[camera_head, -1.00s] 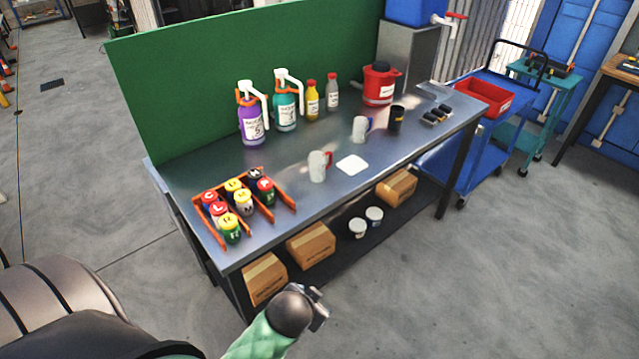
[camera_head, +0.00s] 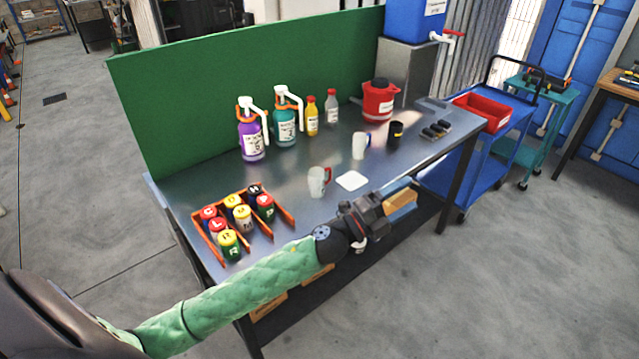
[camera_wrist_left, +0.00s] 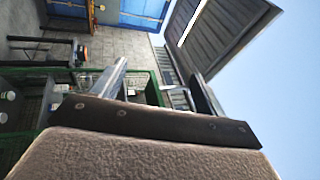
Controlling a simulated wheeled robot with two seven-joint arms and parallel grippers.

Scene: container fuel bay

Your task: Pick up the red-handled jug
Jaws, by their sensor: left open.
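The red-handled jug (camera_head: 317,182) is a whitish jug standing upright on the metal workbench (camera_head: 300,213), near its front middle, with its red handle toward the right. My left gripper (camera_head: 404,197) is at the bench's front edge, to the right of the jug and nearer the camera, apart from it. Its fingers are spread and empty; they also show in the left wrist view (camera_wrist_left: 160,85), where no jug is seen between them. A similar white jug (camera_head: 359,147) with a blue handle stands farther back. My right gripper is not in view.
A white square pad (camera_head: 351,181) lies right of the jug. An orange rack (camera_head: 283,214) of lidded jars stands at left. Pump bottles (camera_head: 251,140), a red can (camera_head: 378,103) and a black cup (camera_head: 396,133) stand farther back. A cardboard box (camera_head: 399,202) sits below the bench.

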